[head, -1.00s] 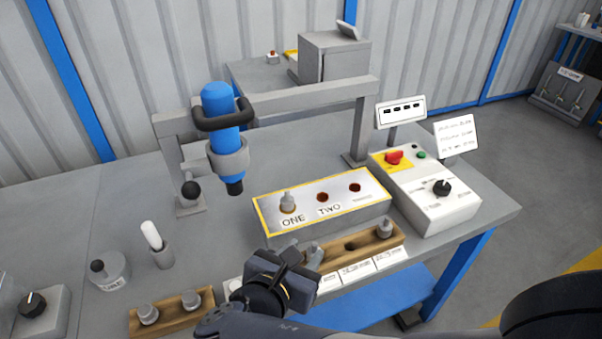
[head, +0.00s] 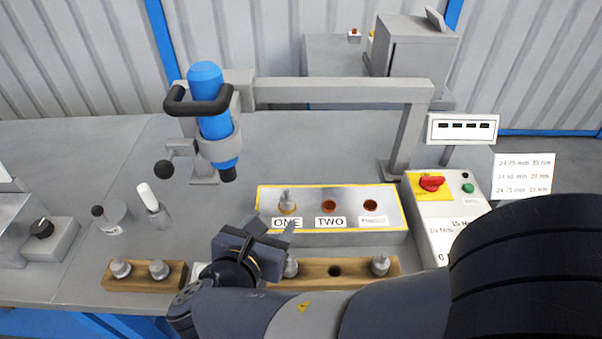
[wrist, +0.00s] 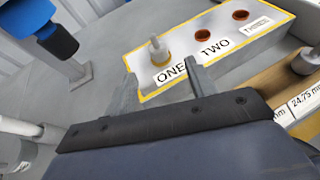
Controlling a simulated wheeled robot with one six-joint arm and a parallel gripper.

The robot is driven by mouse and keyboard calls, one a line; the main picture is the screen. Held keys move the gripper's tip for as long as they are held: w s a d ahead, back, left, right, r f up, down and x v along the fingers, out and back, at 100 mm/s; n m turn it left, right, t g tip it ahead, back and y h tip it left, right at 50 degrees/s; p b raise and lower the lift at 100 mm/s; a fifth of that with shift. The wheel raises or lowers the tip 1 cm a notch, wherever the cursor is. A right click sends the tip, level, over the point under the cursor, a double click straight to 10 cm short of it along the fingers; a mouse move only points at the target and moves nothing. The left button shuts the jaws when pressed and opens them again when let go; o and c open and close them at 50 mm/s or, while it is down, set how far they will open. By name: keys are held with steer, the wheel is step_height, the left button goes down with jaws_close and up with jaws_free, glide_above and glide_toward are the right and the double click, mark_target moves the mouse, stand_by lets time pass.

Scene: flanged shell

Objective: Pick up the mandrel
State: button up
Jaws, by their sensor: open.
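Several grey metal knobbed pieces that could be the mandrel are in view; I cannot tell which one is meant. One (head: 287,203) stands upright in the socket marked ONE of the yellow-edged block (head: 330,238); it also shows in the wrist view (wrist: 158,52). Another (head: 380,264) stands at the right of the wooden rack (head: 310,274). A third (head: 291,267) in that rack is partly hidden by my gripper. My gripper (head: 270,227) is open and empty. In the wrist view its fingers (wrist: 160,86) point towards the ONE socket, short of that piece.
Sockets TWO (head: 328,206) and the third (head: 370,206) look empty. A blue tool (head: 212,110) hangs behind on the left. A left wooden rack (head: 145,278) holds two pieces. A control box (head: 440,205) stands at the right.

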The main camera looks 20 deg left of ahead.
mark_target(284, 204)
steer(key=x, duration=0.5)
steer(key=shift+w+f+b, duration=0.2)
steer(key=shift+w+b, duration=0.1)
steer(key=shift+b, duration=0.1)
steer(key=x, duration=0.2)
steer(key=b+x, duration=0.1)
steer(key=x, duration=0.2)
steer(key=shift+a+f, duration=0.2)
steer(key=shift+f, duration=0.1)
steer(key=shift+c, duration=0.4)
jaws_close()
